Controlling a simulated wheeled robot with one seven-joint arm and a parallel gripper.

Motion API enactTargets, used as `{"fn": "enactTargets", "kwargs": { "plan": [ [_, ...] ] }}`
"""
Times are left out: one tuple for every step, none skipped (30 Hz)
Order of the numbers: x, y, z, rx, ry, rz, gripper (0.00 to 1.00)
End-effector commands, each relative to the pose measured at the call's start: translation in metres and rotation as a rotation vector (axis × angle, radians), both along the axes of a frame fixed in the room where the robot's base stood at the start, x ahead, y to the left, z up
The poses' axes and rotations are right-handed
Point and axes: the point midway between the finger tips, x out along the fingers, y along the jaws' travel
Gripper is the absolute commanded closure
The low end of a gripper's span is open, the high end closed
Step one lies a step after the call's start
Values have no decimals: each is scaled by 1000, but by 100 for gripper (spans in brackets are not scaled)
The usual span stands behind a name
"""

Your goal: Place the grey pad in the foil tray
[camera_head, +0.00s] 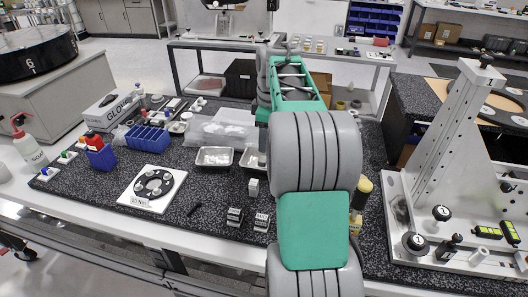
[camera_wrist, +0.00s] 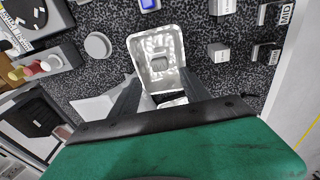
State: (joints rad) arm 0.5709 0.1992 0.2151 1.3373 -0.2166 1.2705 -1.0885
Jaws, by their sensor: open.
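A foil tray (camera_wrist: 143,47) lies in the middle of the wrist view. A small grey piece that looks like the grey pad (camera_wrist: 158,64) rests on its floor. My gripper (camera_wrist: 160,78) is open, with one finger on each side of the tray's near part, and nothing is held between them. I cannot tell the height of the fingertips above the tray. In the head view a foil tray (camera_head: 249,160) is partly covered by my arm, and another foil tray (camera_head: 214,157) with pale contents lies to its left. My gripper is hidden behind my arm there.
Small blocks (camera_head: 235,216) stand on the speckled bench nearer me, with a white block (camera_head: 253,187) close to the trays. A round black fixture on a white plate (camera_head: 152,188) and a blue bin (camera_head: 148,139) lie left. A tall metal bracket (camera_head: 455,140) stands right.

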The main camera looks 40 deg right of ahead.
Motion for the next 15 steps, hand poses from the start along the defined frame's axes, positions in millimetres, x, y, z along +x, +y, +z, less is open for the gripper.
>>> {"fn": "enactTargets", "kwargs": {
  "plan": [
    [-1,-1,11,-2,-2,1,45],
    [-2,0,17,-1,-1,0,45],
    [-2,0,23,0,-1,1,45],
    [-3,0,27,0,0,1,45],
    [-4,0,30,1,1,1,45],
    [-4,2,33,0,0,-1,45],
    [-5,5,35,0,-1,-4,45],
    [-5,11,36,3,-4,-13,45],
    [-7,25,38,7,-10,-33,45],
    [-9,39,39,11,-19,-56,45],
    [-12,57,39,16,-27,-87,45],
    [-20,85,38,27,-41,-137,45],
    [-28,108,36,36,-53,-181,45],
    [-38,130,33,46,-68,-228,45],
    [-54,159,26,62,-84,-296,45]
  ]
}}
